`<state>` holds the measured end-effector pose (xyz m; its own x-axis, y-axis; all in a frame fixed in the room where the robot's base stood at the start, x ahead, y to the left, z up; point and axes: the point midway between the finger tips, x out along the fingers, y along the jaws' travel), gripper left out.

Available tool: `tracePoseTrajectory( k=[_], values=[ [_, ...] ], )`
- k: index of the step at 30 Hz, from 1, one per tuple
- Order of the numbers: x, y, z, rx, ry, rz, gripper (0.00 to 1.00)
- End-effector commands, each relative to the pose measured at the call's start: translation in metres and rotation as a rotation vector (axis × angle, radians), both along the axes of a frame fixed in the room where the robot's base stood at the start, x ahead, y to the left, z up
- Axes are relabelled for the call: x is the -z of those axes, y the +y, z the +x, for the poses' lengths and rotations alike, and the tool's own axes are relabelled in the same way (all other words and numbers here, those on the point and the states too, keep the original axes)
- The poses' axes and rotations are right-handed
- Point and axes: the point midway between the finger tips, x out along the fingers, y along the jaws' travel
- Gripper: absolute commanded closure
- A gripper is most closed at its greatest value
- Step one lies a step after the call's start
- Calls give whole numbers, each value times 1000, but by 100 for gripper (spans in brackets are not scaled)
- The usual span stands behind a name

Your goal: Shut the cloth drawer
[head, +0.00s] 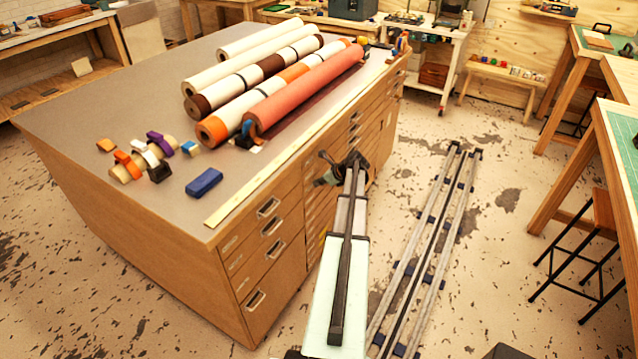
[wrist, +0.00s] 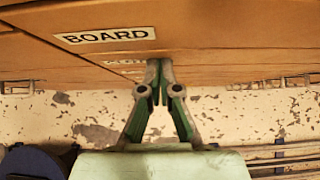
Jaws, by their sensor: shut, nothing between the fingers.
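The wooden cabinet (head: 215,285) has drawers with metal handles on the side facing my arm. My gripper (head: 326,170) is close to that drawer side, below the tabletop edge. In the wrist view my gripper (wrist: 158,68) has its fingertips together with nothing between them, close to the drawer fronts. A drawer front with a BOARD label (wrist: 104,35) is in the upper part of that view. A second label (wrist: 125,63) below it is partly hidden and not readable. I cannot tell which front is the cloth drawer, or how far it stands out.
Several long rolls (head: 268,80) lie on the cabinet top, with small tape rolls and a blue block (head: 204,182) at the near end. Rails (head: 425,255) run on the floor to the right. A stool (head: 590,240) and benches stand farther right.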

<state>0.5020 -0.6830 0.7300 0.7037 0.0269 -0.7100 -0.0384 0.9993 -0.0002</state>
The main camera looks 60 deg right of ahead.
Motion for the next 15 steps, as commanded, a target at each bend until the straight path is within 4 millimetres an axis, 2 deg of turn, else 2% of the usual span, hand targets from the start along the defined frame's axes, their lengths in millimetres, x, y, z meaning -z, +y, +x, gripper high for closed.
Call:
tracePoseTrajectory(
  k=[1, 5, 12, 15],
  values=[
    [-3, -2, 7, 2, -13, -2, 100],
    [-3, -1, 1, 1, -12, -2, 100],
    [-4, 5, -33, -8, -6, 0, 100],
    [-17, 4, -49, -10, -6, -4, 100]
  ],
)
